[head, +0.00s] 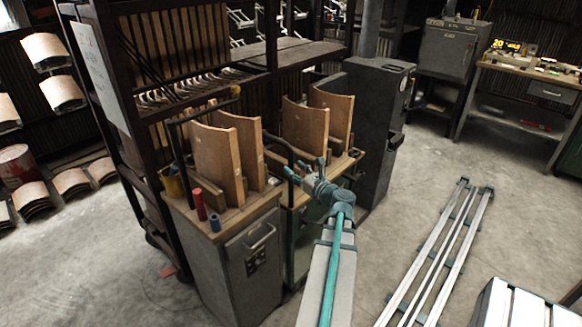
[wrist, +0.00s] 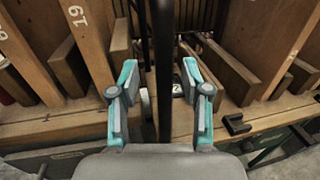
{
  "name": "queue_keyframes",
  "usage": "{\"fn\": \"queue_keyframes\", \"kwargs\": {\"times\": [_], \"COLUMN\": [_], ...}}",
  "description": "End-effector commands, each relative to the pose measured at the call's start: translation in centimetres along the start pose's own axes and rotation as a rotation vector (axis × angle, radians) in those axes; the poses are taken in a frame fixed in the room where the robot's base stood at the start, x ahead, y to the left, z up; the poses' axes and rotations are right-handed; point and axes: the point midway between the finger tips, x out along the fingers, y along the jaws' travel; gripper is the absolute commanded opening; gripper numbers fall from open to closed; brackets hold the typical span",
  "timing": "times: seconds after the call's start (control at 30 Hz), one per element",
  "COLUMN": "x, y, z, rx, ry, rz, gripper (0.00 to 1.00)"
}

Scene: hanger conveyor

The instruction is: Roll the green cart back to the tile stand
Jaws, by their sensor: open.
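The green cart (head: 301,246) stands beside a grey cart, with a wooden top and curved wooden panels (head: 305,125) upright on it. Its dark tube handle (head: 291,172) rises at the near side. My gripper (head: 308,177) is at this handle. In the wrist view my gripper (wrist: 160,68) is open, with a dark upright bar (wrist: 163,75) between its teal fingers. I cannot tell whether the fingers touch the bar. My arm hides part of the green cart's front. I cannot tell which thing is the tile stand.
The grey cart (head: 246,262) stands close on the left, with panels and a red cylinder (head: 199,204) on top. A dark rack (head: 97,140) is behind. A dark cabinet (head: 372,125) is just right of the green cart. Metal rails (head: 440,250) lie on the floor at right.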

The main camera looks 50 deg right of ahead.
Motion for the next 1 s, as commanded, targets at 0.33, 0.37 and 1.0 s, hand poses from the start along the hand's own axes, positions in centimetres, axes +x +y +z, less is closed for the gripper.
{"fn": "queue_keyframes", "kwargs": {"times": [0.33,0.37,1.0], "x": [-6.7,-7.0,-8.6], "y": [0.2,0.1,0.1], "z": [0.0,0.0,0.0], "rx": [0.0,0.0,0.0], "ry": [0.001,0.001,0.001], "rz": [-0.002,-0.002,0.002], "gripper": [0.47,0.47,0.47]}}
